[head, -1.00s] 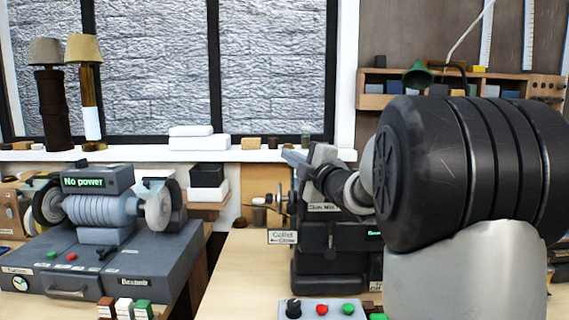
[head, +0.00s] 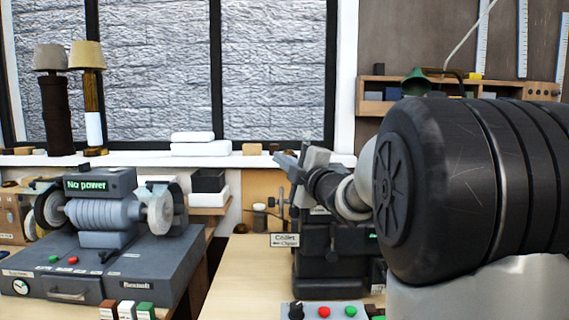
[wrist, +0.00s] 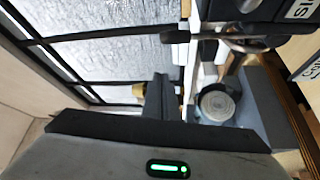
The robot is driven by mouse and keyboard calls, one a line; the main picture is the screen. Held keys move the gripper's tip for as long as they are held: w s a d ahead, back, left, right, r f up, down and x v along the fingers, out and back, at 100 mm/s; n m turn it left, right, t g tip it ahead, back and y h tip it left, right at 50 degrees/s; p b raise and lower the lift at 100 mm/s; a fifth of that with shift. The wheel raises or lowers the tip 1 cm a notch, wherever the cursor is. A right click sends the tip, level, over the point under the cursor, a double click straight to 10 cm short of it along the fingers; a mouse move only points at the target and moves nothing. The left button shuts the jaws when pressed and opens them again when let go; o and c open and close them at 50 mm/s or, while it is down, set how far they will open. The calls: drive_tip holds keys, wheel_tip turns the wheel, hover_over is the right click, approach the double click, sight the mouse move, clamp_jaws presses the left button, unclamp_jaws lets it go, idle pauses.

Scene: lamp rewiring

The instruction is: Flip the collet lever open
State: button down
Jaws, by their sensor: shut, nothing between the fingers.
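The dark lathe-like machine (head: 330,262) stands on the bench right of centre in the head view, partly behind my arm. A white sign reading "Collet" and "Close" with a left-pointing arrow (head: 284,240) is at its left end; its edge also shows in the wrist view (wrist: 309,68). A thin upright rod with a small grey knob (head: 281,194), apparently the collet lever, stands just above the sign. My gripper (head: 287,160) is shut and empty, above and close to this rod. I cannot tell whether they touch. A dark finger (wrist: 160,98) shows in the wrist view.
A grey buffing machine (head: 105,225) with a "No power" display stands at the left. A control box with coloured buttons (head: 324,311) is at the front. Two lamps (head: 88,100) stand on the windowsill behind. Bare bench (head: 245,275) lies left of the dark machine.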

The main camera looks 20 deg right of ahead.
drive_tip(key=r+v, duration=0.1)
drive_tip(key=v, duration=0.6)
drive_tip(key=shift+d+f, duration=0.25)
drive_tip(key=shift+f, duration=0.15)
drive_tip(key=shift+s, duration=0.1)
